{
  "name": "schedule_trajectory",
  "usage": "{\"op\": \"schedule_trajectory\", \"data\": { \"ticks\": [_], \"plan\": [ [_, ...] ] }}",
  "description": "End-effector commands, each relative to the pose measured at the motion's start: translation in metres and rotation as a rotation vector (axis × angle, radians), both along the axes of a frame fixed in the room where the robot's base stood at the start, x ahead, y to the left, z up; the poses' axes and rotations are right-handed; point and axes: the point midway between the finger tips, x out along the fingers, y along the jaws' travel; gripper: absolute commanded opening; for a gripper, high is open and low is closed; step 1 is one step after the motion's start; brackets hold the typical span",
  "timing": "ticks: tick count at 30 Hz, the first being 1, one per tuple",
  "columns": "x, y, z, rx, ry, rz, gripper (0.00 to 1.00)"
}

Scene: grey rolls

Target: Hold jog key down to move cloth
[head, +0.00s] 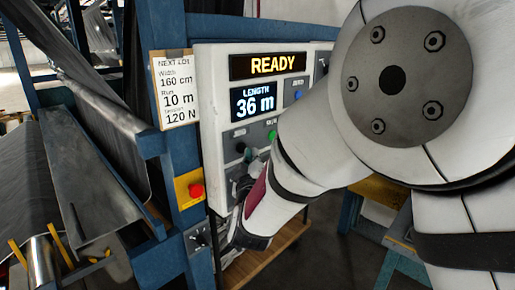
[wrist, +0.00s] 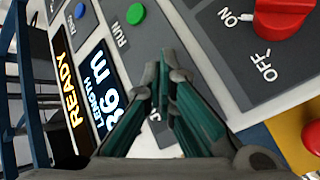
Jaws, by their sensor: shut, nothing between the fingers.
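The white control panel (head: 212,85) shows a lit READY display (head: 270,66) and a LENGTH display (head: 254,102) reading 36 m. My gripper (wrist: 163,88) is shut and empty, its green-sided fingers together in front of the panel. A partly covered label beginning "JO" (wrist: 153,136) shows beside the fingers. The jog key is hidden behind the fingertips in the wrist view, and I cannot tell whether they touch it. The green RUN button (wrist: 135,14) is just above the fingertips there. Grey cloth (head: 100,95) hangs at the left of the head view.
A red ON/OFF rotary switch (wrist: 285,14) and a red stop button (wrist: 314,136) lie right of the fingers in the wrist view. The stop button also shows on its yellow box (head: 196,190). A lot card (head: 177,90) hangs beside the panel. Blue machine posts stand left.

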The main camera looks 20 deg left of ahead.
Motion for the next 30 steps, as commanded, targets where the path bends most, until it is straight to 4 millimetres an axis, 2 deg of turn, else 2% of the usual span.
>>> {"op": "schedule_trajectory", "data": {
  "ticks": [5, 19, 30],
  "plan": [
    [-0.003, -0.005, 0.000, -0.001, 0.001, -0.002, 0.00],
    [-0.019, -0.043, 0.001, -0.001, 0.000, -0.002, 0.00],
    [-0.019, -0.046, 0.000, 0.000, 0.000, 0.000, 0.00]
  ]
}}
